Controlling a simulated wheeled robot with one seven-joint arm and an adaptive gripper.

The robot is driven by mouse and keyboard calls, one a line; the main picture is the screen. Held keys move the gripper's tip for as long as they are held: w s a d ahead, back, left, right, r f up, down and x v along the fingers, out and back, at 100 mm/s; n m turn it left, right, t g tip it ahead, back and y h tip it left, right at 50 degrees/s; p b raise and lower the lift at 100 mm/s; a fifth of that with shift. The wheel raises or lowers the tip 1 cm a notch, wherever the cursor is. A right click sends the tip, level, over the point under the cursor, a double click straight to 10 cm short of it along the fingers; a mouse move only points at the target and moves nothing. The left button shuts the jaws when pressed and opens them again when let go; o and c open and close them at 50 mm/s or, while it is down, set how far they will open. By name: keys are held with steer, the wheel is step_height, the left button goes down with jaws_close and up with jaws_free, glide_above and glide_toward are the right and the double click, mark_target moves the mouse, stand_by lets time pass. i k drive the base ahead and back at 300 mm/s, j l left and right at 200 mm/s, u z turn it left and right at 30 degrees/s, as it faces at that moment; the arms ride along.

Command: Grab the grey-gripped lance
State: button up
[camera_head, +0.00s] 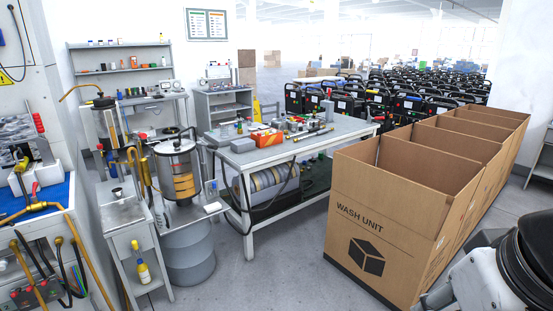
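A thin, brass-coloured, rod-like tool (313,134) lies near the front right edge of the grey workbench (345,127). It may be a lance, but it is too small to tell whether its grip is grey. No other thing shows clearly as a grey-gripped lance. Part of my arm (485,280), white and black, shows at the bottom right corner. My gripper's fingertips are not visible, and nothing is seen held.
Open cardboard boxes (385,208) marked "WASH UNIT" stand in a row at the right, close to my arm. A steel tank (178,165) stands left of the workbench. An orange box (267,138) sits on the bench. Grey floor (280,275) is clear in front.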

mark_target(324, 130)
steer(key=i+j+u, duration=0.2)
steer(key=i+u, duration=0.2)
steer(key=i, duration=0.45)
steer(key=i+l+u, duration=0.1)
steer(key=i+u, duration=0.3)
steer(key=i, duration=0.4)
steer(key=i+l+z, duration=0.15)
steer(key=i+z, duration=0.2)
steer(key=i, duration=0.2)
steer(key=i+z, duration=0.4)
steer(key=i, duration=0.15)
steer(key=i+j+z, duration=0.2)
steer(key=i+z, duration=0.15)
steer(key=i, duration=0.2)
steer(key=i+j+z, duration=0.2)
steer(key=i, duration=0.8)
steer(key=l, duration=0.15)
